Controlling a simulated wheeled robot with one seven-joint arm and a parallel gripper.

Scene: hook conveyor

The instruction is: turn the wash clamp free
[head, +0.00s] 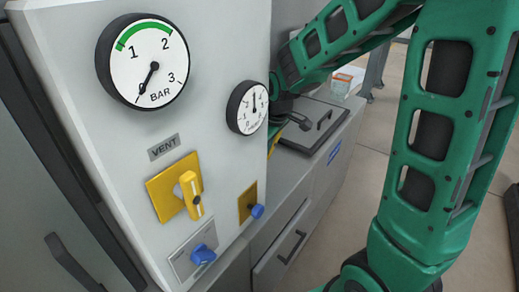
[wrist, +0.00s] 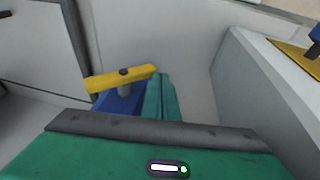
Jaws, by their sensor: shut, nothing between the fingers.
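In the wrist view a yellow lever (wrist: 118,79) sits on a grey pivot over a blue block (wrist: 120,101); I take it to be the wash clamp. It lies nearly crosswise, its right end slightly higher in the picture. My gripper (wrist: 161,78) has its two green fingers together with nothing between them. The fingertips are right beside the lever's right end; whether they touch it I cannot tell. In the head view the panel box hides my fingers and most of this spot; only a small yellow sliver (head: 273,141) shows at the box edge.
The grey panel box (head: 110,190) carries two gauges, a yellow VENT handle (head: 190,194) and blue knobs (head: 203,255). A counter with a dark-framed lid (head: 318,124) and a small orange-and-white box (head: 342,82) stands behind it.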

